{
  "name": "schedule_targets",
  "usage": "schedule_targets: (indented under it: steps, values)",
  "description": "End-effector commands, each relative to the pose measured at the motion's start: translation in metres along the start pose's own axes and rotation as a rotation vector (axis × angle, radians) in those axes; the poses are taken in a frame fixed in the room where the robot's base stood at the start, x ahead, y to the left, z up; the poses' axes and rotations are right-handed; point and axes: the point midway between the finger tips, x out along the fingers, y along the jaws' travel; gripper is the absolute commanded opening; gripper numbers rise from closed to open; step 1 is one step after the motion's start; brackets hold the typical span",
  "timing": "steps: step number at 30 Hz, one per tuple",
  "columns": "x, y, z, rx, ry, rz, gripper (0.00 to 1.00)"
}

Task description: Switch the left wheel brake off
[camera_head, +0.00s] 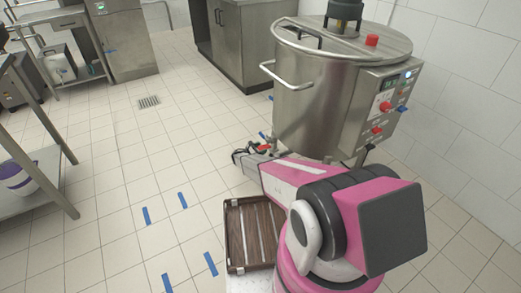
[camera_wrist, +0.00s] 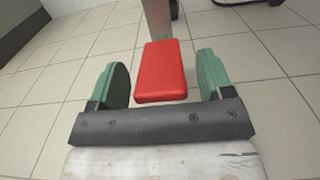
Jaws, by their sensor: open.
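A flat red pedal (camera_wrist: 161,72), seemingly the left wheel brake, shows in the wrist view below a metal leg (camera_wrist: 157,18). My gripper (camera_wrist: 164,80) is open, with one green finger on each side of the pedal and a gap on both sides. In the head view my gripper (camera_head: 249,151) is low by the lower left side of the steel kettle (camera_head: 308,103). A bit of red shows there at the gripper, but my arm hides most of the wheel area.
A control box (camera_head: 380,106) with knobs sits on the kettle's right side. A metal shelf (camera_head: 40,178) stands at the left. Tiled floor between is clear, with blue tape marks.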

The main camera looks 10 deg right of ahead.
Motion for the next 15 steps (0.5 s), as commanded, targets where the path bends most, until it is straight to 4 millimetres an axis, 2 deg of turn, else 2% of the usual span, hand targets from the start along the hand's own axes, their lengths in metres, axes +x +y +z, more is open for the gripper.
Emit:
schedule_targets:
  steps: [3,4,9,10,15]
  values:
    - [-0.0002,0.0000,0.0000,0.000,0.000,0.000,0.73]
    - [-0.0003,0.0000,0.0000,0.000,0.000,0.000,0.67]
    - [-0.0004,0.0000,0.0001,0.000,0.000,0.000,0.12]
    - [-0.0004,0.0000,0.0001,0.000,0.000,0.000,0.05]
    - [0.0001,-0.0009,0.0039,0.000,0.025,-0.001,0.05]
